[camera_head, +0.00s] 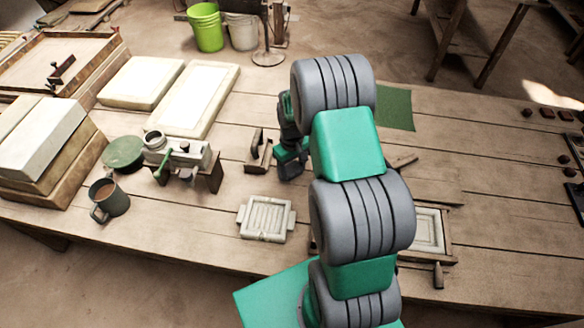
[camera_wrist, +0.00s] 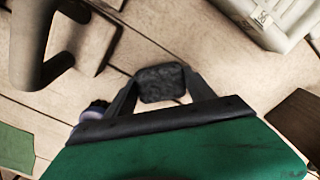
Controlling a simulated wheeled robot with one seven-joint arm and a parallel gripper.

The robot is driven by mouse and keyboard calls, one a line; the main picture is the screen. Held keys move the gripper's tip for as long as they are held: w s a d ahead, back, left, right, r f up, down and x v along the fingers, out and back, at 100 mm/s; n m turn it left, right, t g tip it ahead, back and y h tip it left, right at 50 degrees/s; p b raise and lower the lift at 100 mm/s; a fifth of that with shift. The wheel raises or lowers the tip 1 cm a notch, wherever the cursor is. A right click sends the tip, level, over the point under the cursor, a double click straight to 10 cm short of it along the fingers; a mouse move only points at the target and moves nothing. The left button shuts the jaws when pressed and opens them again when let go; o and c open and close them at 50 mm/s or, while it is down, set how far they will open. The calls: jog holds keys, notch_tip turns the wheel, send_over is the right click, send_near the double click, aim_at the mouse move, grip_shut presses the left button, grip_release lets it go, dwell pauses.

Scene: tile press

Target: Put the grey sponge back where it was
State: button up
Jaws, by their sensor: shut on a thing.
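My gripper (camera_wrist: 160,92) is shut on the grey sponge (camera_wrist: 162,82), a small dark grey block held between the two fingertips in the wrist view. In the head view my gripper (camera_head: 290,163) hangs over the middle of the table, right beside a small wooden piece with an upright handle. The sponge cannot be made out clearly there. Wooden planks show around the sponge in the wrist view. I cannot tell whether the sponge touches the table.
The plank table (camera_head: 480,140) holds a pale ribbed tile mould (camera_head: 266,218), a mug (camera_head: 108,200), a small press-like device (camera_head: 184,155), pale slabs (camera_head: 200,98) and a green cloth (camera_head: 396,108). A framed mould (camera_head: 428,230) lies right of my arm. Bare planks show at right.

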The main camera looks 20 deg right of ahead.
aim_at(292, 168)
jog(key=o, duration=1.2)
jog(key=shift+f, duration=0.1)
jog(key=shift+r, duration=0.5)
notch_tip(292, 168, up, 11)
jog(key=b, duration=0.1)
jog(key=s+a+r+t, duration=0.1)
jog(key=s+a+r, duration=0.2)
jog(key=s+r, duration=0.1)
jog(key=s+a+r+m+t, duration=0.1)
jog(key=s+a+r, duration=0.3)
jog(key=s, duration=0.2)
jog(key=s+a+r+m+t, duration=0.1)
jog(key=s+a+r, duration=0.2)
jog(key=s, duration=0.3)
jog(key=shift+a+r, duration=0.35)
jog(key=shift+r, duration=0.25)
